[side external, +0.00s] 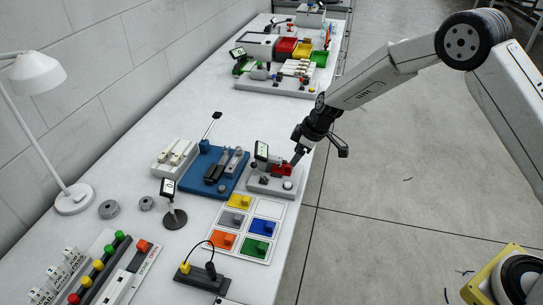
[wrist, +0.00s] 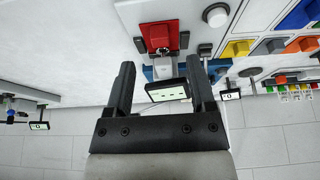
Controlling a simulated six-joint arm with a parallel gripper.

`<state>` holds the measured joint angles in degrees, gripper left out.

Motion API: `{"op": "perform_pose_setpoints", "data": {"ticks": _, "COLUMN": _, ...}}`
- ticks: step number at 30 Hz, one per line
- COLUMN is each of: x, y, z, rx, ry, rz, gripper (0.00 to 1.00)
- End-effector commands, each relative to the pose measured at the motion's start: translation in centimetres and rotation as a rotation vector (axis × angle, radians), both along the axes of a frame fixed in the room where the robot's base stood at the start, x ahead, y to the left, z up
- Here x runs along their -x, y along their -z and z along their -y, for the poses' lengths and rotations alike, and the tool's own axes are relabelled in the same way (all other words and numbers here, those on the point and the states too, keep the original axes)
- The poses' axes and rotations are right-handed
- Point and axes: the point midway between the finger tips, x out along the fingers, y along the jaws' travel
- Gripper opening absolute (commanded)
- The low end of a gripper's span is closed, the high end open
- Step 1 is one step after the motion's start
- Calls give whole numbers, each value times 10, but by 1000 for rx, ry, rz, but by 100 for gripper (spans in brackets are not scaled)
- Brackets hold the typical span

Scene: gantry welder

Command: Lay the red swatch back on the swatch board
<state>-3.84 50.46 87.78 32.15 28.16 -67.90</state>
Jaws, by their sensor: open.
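The red swatch (side external: 283,170) sits on a small light-grey instrument base (side external: 263,187) in the side view. It also shows in the wrist view (wrist: 160,34), beyond the fingertips. The white swatch board (side external: 269,209) lies just in front of that base, with yellow, grey, blue, orange and green swatches on it. Its back right cell is bare. My gripper (side external: 297,158) is low over the red swatch. In the wrist view my gripper (wrist: 160,64) is open, its two fingers apart with no swatch between them. Contact with the swatch cannot be told.
A small display (side external: 261,151) stands on the instrument base, close to my gripper. A blue tray (side external: 208,166) with grey parts lies to the left. A display on a round stand (side external: 173,205) and a lamp (side external: 75,198) stand further left. The table's right edge is near.

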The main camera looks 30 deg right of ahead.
Motion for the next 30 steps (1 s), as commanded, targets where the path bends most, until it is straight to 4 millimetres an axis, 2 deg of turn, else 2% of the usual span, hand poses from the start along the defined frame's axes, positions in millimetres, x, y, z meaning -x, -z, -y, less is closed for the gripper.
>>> {"op": "perform_pose_setpoints", "data": {"ticks": 10, "x": -9, "y": 34, "z": -10, "rx": 1, "ry": 0, "rz": -1, "gripper": 71}}
{"op": "perform_pose_setpoints", "data": {"ticks": 17, "x": -12, "y": 42, "z": -12, "rx": 1, "ry": 0, "rz": 1, "gripper": 71}}
{"op": "perform_pose_setpoints", "data": {"ticks": 25, "x": -12, "y": 42, "z": -12, "rx": 1, "ry": 0, "rz": 1, "gripper": 71}}
{"op": "perform_pose_setpoints", "data": {"ticks": 26, "x": -12, "y": 42, "z": -12, "rx": 1, "ry": 0, "rz": 1, "gripper": 64}}
{"op": "perform_pose_setpoints", "data": {"ticks": 30, "x": -12, "y": 42, "z": -12, "rx": 1, "ry": 0, "rz": 1, "gripper": 20}}
